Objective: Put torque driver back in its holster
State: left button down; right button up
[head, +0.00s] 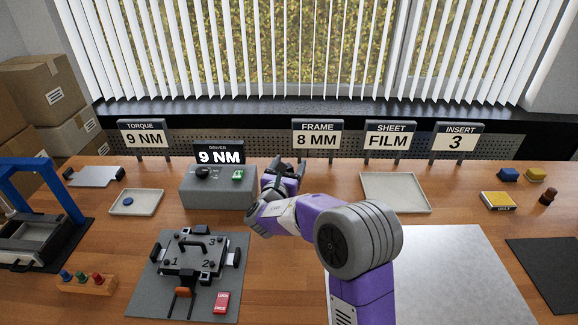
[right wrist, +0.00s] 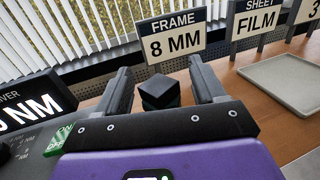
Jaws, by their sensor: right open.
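My right gripper (head: 284,166) reaches over the table just right of the grey driver box (head: 218,190). In the right wrist view its two fingers (right wrist: 163,78) are spread apart. A black block-topped thing (right wrist: 159,91) shows between and beyond them. It may be the top of the torque driver or of its holster; I cannot tell which, and its lower part is hidden by the gripper. The driver box carries a 9 NM display (head: 218,155), a black knob and a green switch (head: 238,175). My left gripper is not in view.
A grey mat (head: 222,270) holds a numbered fixture (head: 192,252) and a red tag (head: 222,302). A blue press (head: 40,215) stands at left. Trays (head: 135,209) (head: 395,207) lie on both sides. Signs line the back, including FRAME 8 MM (head: 317,134).

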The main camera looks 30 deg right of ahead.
jog(key=p+v, duration=0.1)
jog(key=v, duration=0.6)
jog(key=shift+s+a, duration=0.2)
jog(key=shift+a, duration=0.05)
jog(key=shift+r, duration=0.2)
